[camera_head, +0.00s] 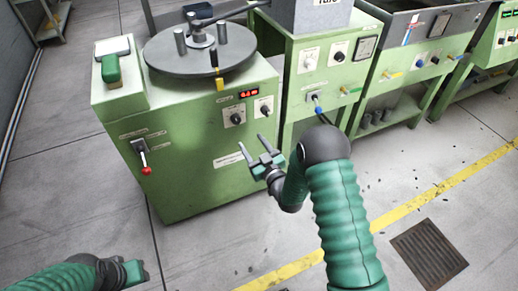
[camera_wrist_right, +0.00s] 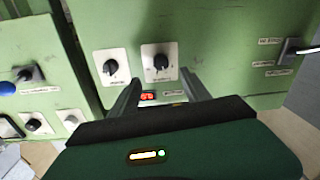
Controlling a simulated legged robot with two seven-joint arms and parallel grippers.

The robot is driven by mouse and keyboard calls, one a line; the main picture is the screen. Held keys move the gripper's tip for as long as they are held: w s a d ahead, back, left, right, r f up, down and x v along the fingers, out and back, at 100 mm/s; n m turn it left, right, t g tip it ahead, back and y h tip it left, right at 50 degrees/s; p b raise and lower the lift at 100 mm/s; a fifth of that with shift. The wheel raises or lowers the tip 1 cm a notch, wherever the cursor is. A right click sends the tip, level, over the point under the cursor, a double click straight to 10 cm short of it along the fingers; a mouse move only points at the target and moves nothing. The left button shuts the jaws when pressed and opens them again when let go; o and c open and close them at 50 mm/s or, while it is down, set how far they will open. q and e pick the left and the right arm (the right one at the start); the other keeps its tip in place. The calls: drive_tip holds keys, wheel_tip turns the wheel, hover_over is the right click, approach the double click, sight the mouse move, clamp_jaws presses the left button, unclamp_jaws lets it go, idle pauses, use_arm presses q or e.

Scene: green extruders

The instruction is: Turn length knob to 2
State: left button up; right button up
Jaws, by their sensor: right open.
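Two dark knobs on pale square plates sit on the green machine's front panel: a left knob (camera_head: 237,119) and a right knob (camera_head: 265,108). The wrist view shows the panel turned over, so the left knob (camera_wrist_right: 161,62) is right of the right knob (camera_wrist_right: 110,67). I cannot read which is the length knob. My right gripper (camera_head: 252,144) is open and empty, below and in front of the knobs. In the wrist view its fingers (camera_wrist_right: 159,80) point toward the panel, apart from the knobs. My left gripper (camera_head: 134,272) is at the lower left, away from the machine.
A red display (camera_head: 248,93) is above the knobs. A red-tipped lever (camera_head: 145,167) sticks out at the panel's left. A round turntable (camera_head: 200,48) tops the machine. Another green machine (camera_head: 318,75) stands to the right. The floor in front is clear, with a grate (camera_head: 428,255).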

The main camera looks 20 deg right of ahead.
drive_tip(key=s, duration=0.5)
drive_tip(key=shift+s+d+f+p, duration=0.15)
drive_tip(key=shift+s+d+p, duration=0.1)
drive_tip(key=shift+p, duration=0.15)
drive_tip(key=s+a+r+m+g+h, duration=0.1)
drive_tip(key=s+a+g, duration=0.1)
drive_tip(key=s+g, duration=0.8)
drive_tip(key=s+a+r+m+g+h, duration=0.15)
drive_tip(key=s+g, duration=0.35)
drive_tip(key=s, duration=0.9)
wheel_tip(320, 180, up, 28)
drive_tip(key=p, duration=2.9)
drive_tip(key=shift+a+r+g+y, duration=0.15)
drive_tip(key=shift+a+g+y, duration=0.15)
drive_tip(key=shift+y, duration=0.15)
drive_tip(key=shift+s, duration=0.1)
